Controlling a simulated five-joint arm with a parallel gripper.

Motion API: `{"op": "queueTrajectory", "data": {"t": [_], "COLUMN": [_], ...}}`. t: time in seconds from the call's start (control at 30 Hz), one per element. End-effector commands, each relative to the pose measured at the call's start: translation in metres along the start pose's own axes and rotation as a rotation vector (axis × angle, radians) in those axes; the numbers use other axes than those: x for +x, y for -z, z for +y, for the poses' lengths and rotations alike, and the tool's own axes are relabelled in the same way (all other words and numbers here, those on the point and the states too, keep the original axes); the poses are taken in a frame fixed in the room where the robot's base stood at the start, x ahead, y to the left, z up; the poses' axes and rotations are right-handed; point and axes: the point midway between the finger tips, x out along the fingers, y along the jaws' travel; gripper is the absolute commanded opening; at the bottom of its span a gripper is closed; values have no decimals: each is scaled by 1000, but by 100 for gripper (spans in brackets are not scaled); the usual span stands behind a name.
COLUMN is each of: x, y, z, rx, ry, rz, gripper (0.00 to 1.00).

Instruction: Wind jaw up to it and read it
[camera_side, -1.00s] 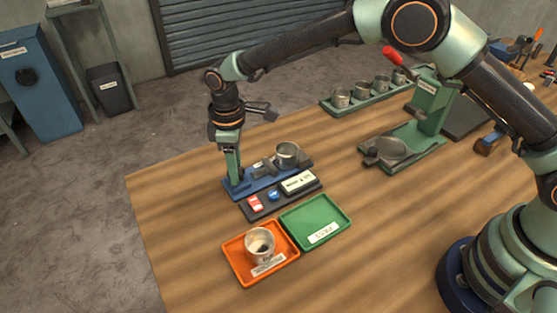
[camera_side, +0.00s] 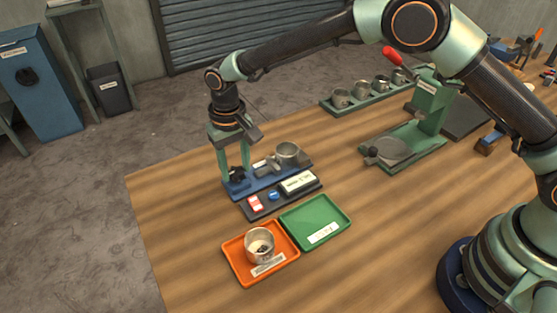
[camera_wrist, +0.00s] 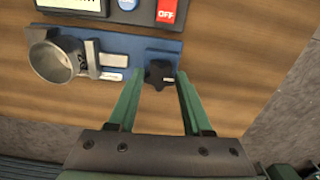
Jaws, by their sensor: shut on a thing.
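A grey metal cup (camera_side: 287,152) stands at the right end of the blue gauge base (camera_side: 266,180); in the wrist view the cup (camera_wrist: 57,61) is at the left. A grey sliding jaw (camera_wrist: 92,58) is beside the cup; I cannot tell whether they touch. The black lobed knob (camera_wrist: 159,75) is at the base's other end, and my gripper (camera_wrist: 160,73) is shut on it, one green finger on each side. In the side view my gripper (camera_side: 236,172) points down at the knob. The readout box (camera_side: 298,182) has a pale display, too small to read.
In front of the gauge are a red button (camera_side: 255,203) and a blue button (camera_side: 273,196). An orange tray (camera_side: 234,266) holds another cup (camera_side: 259,243). A green tray (camera_side: 300,213) is empty. A cup rack (camera_side: 350,108) and a green press stand (camera_side: 430,105) are behind, to the right.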

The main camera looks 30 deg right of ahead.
Motion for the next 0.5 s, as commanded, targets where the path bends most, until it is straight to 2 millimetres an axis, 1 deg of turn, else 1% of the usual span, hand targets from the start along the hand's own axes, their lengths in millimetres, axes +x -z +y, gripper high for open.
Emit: {"op": "queueTrajectory", "data": {"t": [0.5], "x": [-1], "y": [0], "z": [0], "rx": [489], "ry": [-1], "rz": [-1], "gripper": [0]}}
